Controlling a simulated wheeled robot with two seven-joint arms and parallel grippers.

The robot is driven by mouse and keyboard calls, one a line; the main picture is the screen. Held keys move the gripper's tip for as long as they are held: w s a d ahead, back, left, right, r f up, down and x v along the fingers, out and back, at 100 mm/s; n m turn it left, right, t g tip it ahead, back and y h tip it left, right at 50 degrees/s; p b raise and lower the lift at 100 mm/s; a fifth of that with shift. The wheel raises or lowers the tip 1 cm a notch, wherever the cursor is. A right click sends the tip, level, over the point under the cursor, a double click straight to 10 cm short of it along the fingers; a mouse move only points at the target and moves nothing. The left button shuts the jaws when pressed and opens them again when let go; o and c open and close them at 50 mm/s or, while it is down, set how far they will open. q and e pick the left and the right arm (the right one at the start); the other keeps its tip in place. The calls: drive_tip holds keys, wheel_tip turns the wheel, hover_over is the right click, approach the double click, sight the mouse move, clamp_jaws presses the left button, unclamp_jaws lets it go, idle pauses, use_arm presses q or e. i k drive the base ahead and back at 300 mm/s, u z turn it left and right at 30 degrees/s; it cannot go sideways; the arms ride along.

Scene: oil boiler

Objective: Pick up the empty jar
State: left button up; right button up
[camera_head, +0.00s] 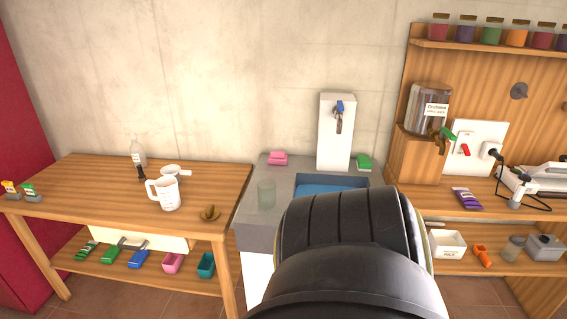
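A large dark rounded part of my own body fills the bottom centre and hides the front of the sink. Neither of my grippers is in view.
A wooden table (100,180) at the left holds a white measuring jug (166,194), a bottle (138,152) and a brown piece (209,213). A white tap column (336,132) rises behind the basin (318,190). Pink (278,158) and green sponges (364,162) lie beside it.

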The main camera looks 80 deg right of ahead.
sight(267, 190)
drive_tip(key=z, duration=1.05)
drive_tip(key=k, duration=0.25)
drive_tip(key=z, duration=1.25)
